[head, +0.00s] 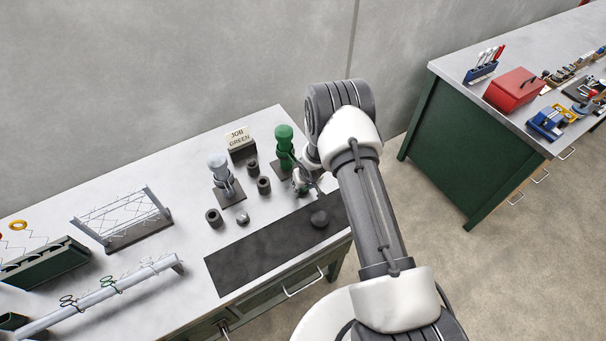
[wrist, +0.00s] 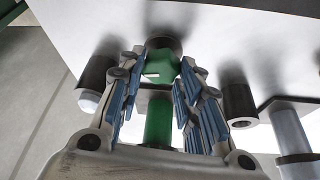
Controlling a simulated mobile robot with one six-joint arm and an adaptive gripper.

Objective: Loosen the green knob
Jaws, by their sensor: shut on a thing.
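The green knob (wrist: 162,65) has a white mark and sits between my fingertips in the wrist view. My gripper (wrist: 160,76) is shut on it, with blue-padded fingers at both sides. A green post (wrist: 158,120) shows between the fingers, below the knob in that picture. In the head view the green fixture (head: 284,143) stands upright on the bench, and my gripper (head: 301,181) is low at its front right. The knob is largely hidden there by my gripper and wrist.
A grey fixture (head: 219,168) stands to the left, with several dark cylinders around it. A sign (head: 238,139) reading "JOB GREEN" stands behind. Wire racks (head: 125,222) stand farther left.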

